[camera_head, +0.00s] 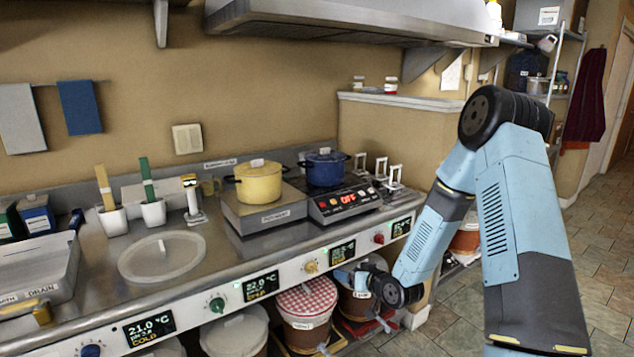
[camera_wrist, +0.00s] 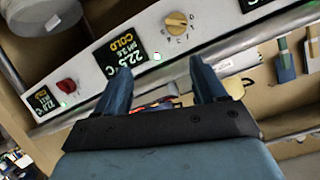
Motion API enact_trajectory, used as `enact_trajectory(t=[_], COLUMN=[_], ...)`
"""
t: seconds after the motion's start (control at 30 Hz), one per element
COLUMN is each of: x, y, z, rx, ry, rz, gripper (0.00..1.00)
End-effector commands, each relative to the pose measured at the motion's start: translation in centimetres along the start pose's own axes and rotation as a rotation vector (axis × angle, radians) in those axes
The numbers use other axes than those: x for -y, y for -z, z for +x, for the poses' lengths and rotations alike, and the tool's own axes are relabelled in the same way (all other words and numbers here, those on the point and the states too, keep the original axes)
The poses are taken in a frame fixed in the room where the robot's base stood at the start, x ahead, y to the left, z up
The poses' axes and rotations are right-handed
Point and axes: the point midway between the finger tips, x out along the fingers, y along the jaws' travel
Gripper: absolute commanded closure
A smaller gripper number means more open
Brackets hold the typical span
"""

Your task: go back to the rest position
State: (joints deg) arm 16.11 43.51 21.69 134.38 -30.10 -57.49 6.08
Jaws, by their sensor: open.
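My gripper (camera_head: 345,277) is low in front of the counter's control panel, at the end of my bent blue arm, above a lidded bucket (camera_head: 362,306) under the counter. In the wrist view its two blue fingers (camera_wrist: 161,75) stand well apart. I see nothing held between them. Past the fingertips the panel shows tilted, with a yellow knob (camera_wrist: 176,24), a red knob (camera_wrist: 66,87) and a lit display (camera_wrist: 121,54). Small coloured parts behind the fingers are too hidden to name.
A steel counter (camera_head: 190,222) carries a yellow pot (camera_head: 258,184), a blue pot (camera_head: 325,170) and a round lid (camera_head: 162,256). A bucket with a red checked cover (camera_head: 307,300) stands below. The tiled floor (camera_head: 600,240) at right is clear.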

Motion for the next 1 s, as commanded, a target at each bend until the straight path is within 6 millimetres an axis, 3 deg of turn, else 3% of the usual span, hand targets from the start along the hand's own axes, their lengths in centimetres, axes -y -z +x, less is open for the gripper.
enact_trajectory(t=[0.47,1.0], x=[-1.1,0.8], y=[7.8,15.1], z=[-6.7,-18.8], rx=[0.215,0.385], ry=[-0.216,-0.459], rz=[-0.17,-0.193], gripper=[0.29,0.29])
